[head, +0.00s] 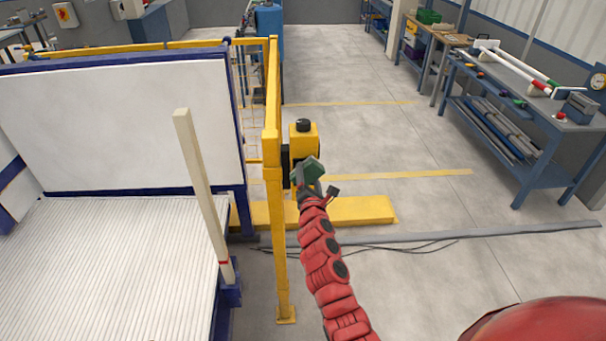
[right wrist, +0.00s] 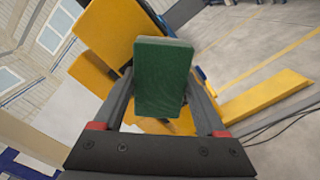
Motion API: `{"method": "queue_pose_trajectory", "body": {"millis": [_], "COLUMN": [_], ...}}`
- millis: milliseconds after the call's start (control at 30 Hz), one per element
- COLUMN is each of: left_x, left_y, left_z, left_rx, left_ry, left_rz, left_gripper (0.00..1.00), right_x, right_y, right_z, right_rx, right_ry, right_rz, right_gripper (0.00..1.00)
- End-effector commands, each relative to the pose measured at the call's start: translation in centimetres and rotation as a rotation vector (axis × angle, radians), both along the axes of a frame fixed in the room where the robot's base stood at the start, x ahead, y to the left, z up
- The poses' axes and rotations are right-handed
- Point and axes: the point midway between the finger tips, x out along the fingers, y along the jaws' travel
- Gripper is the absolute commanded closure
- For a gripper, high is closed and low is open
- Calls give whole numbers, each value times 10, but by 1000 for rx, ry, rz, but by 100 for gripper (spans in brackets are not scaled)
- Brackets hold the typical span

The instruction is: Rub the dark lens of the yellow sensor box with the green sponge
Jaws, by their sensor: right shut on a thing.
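The yellow sensor box (head: 303,140) is mounted beside the yellow fence post, with a black cap on top. My right gripper (head: 311,184) is shut on the green sponge (head: 308,170) in front of the box's lower part. In the right wrist view the sponge (right wrist: 163,75) is between the two fingers of the gripper (right wrist: 160,95), with the yellow box (right wrist: 112,35) behind it. The dark lens cannot be made out; the sponge may cover it. I cannot tell whether sponge and box touch. My left gripper is not in view.
The yellow fence post (head: 273,190) stands just left of the box. A pale upright bar (head: 203,190) stands by the ribbed white surface (head: 110,265). A low yellow beam (head: 350,211) and cables lie on the floor. A blue workbench (head: 540,110) is at right; the floor between is clear.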

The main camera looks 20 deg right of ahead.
Motion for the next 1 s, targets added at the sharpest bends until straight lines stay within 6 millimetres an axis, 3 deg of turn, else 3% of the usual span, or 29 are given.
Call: {"method": "queue_pose_trajectory", "body": {"millis": [300, 667, 1000], "left_x": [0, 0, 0], "left_y": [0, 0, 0], "left_z": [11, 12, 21], "left_rx": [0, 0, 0], "left_ry": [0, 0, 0], "left_rz": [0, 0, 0], "left_gripper": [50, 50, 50], "right_x": [-5, -9, -43], "right_y": [-26, -24, -13], "right_z": [0, 1, 2], "right_rx": [-1, -2, -3], "right_ry": [3, 1, 1], "right_rz": [-4, -4, 0], "right_gripper": [71, 71, 71]}}
